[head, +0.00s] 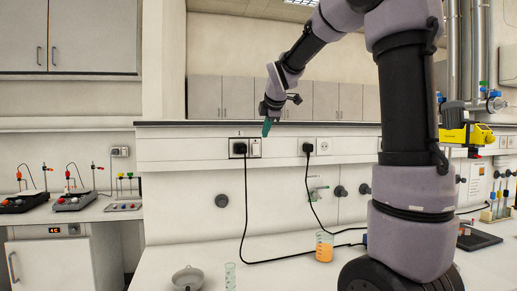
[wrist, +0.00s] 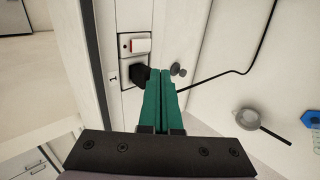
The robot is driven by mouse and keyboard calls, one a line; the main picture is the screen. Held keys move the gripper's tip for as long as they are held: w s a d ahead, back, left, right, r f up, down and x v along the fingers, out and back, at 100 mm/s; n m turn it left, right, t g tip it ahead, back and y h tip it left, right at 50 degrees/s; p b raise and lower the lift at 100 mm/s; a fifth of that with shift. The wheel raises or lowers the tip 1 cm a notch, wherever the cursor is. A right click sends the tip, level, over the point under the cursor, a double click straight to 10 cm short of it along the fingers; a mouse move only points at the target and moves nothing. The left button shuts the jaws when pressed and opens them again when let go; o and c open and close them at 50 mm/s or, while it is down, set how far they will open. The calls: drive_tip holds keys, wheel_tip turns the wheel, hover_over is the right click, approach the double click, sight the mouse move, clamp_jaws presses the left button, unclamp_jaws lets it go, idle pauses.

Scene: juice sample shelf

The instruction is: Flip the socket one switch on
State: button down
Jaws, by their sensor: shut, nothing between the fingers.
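The socket marked I (head: 244,155) is on the wall rail in the head view, with a black plug (head: 239,148) in it and its switch (head: 256,149) to the right of the plug. In the wrist view the white rocker switch (wrist: 140,45) has a reddish edge, and the black plug (wrist: 138,74) is beside it. I cannot tell the rocker's position for sure. My gripper (head: 266,130) is above and near the switch in the head view. Its teal fingers (wrist: 166,72) are shut and empty; in the wrist view their tips overlap the plug's edge, apart from the switch.
A second plug (head: 307,148) is in a socket farther right. Black cables hang to the bench. A beaker of orange liquid (head: 324,246), a glass cylinder (head: 230,276) and a grey bowl (head: 187,277) stand below. The wall around the switch is clear.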

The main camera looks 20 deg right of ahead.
approach(256, 154)
wheel_tip(256, 154, down, 4)
drive_tip(key=shift+w+f, duration=0.15)
drive_tip(key=shift+w, duration=2.05)
drive_tip(key=shift+w+d+f, duration=0.1)
drive_tip(key=shift+w, duration=0.1)
